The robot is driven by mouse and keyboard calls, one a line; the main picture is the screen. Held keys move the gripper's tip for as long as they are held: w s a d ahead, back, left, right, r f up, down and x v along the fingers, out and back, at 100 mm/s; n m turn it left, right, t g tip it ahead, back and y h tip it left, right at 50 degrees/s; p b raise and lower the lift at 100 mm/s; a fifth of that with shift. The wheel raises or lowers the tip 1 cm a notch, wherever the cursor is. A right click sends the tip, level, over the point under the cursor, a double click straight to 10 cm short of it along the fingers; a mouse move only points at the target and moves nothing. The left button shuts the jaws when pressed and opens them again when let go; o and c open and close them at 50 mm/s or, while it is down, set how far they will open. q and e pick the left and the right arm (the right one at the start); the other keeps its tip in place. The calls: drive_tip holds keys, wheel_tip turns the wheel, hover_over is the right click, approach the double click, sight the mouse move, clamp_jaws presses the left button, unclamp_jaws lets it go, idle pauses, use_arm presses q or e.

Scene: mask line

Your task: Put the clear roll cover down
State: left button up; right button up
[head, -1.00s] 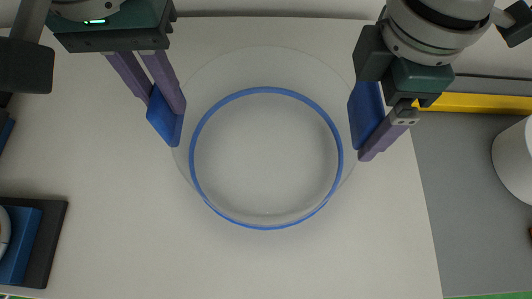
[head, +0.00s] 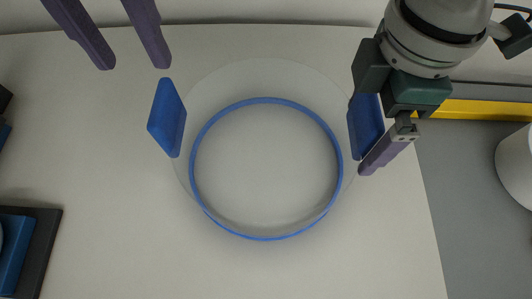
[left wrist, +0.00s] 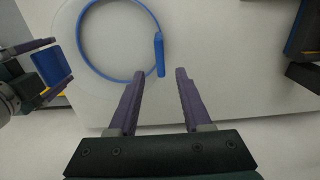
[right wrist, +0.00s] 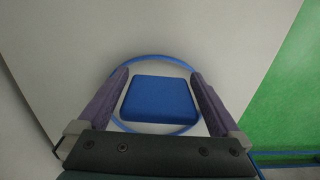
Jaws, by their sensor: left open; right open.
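The clear roll cover has a blue ring (head: 192,165), a see-through wall and two upright blue grips. It appears to stand upright on the pale table, though its contact with the table is hard to see. My left gripper (head: 133,66) is open and empty, drawn back from the left blue grip (head: 166,117). In the left wrist view that grip (left wrist: 160,55) lies just beyond the fingertips. My right gripper (right wrist: 160,72) is open, with its fingers on either side of the right blue grip (right wrist: 160,98). Gaps show there on both sides. In the head view one right finger is mostly hidden.
The pale table (head: 90,190) is clear around the cover. A dark and blue fixture (head: 45,250) stands at the lower left. At the right are a grey surface (head: 475,220), a yellow bar (head: 480,110) and a white round object (head: 515,165).

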drive_tip(key=shift+r, duration=0.15)
wheel_tip(320, 180, up, 11)
drive_tip(key=shift+f, duration=0.2)
drive_tip(key=shift+r, duration=0.6)
use_arm(q)
wheel_tip(320, 180, up, 3)
